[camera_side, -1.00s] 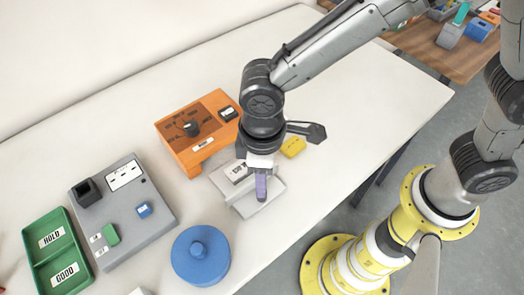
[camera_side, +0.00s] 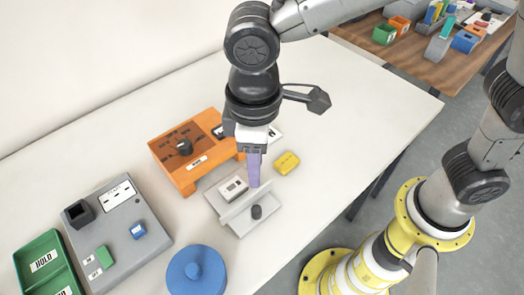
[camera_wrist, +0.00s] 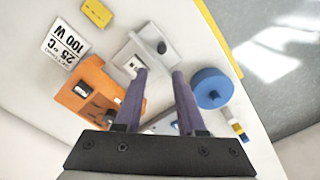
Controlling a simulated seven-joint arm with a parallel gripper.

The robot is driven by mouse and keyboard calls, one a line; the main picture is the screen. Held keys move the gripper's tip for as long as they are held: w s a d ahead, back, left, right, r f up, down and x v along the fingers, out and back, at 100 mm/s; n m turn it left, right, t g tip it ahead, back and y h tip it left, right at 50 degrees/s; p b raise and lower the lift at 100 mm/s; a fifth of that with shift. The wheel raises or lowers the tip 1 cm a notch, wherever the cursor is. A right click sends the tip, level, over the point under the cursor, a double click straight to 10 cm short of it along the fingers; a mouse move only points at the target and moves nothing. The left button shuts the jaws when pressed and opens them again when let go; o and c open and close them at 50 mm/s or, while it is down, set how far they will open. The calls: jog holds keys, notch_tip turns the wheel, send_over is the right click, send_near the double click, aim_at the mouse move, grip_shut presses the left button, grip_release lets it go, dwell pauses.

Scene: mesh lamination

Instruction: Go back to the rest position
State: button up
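My gripper (camera_side: 254,168) is above the light grey fixture (camera_side: 226,205), fingers pointing down. In the wrist view its two purple fingers (camera_wrist: 160,76) are apart, with nothing held between them. The fixture has a small black knob (camera_side: 256,211), a raised plate and a white labelled piece (camera_side: 233,187). It also shows beyond the fingertips in the wrist view (camera_wrist: 150,45). In the side view the fingers partly cover the area behind the fixture.
An orange box (camera_side: 190,175) stands behind the fixture, a yellow block (camera_side: 286,162) to its right. A blue round lidded container (camera_side: 196,272) stands in front. A grey panel (camera_side: 135,255) and green tray (camera_side: 28,270) lie left. The table's right side is clear.

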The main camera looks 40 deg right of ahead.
jog(key=w+d+r+m+t+y, duration=0.1)
jog(key=d+r+m+t, duration=0.1)
jog(key=d+r, duration=0.5)
jog(key=w+d+r+m+t, duration=0.1)
jog(key=d+r+m, duration=0.15)
jog(key=d, duration=0.75)
jog(key=s+d+f+m+t+h, duration=0.1)
jog(key=s+d+f+m, duration=0.3)
jog(key=s+d, duration=0.7)
jog(key=shift+s+d+t, duration=0.3)
jog(key=shift+s+t, duration=0.05)
jog(key=shift+t, duration=0.45)
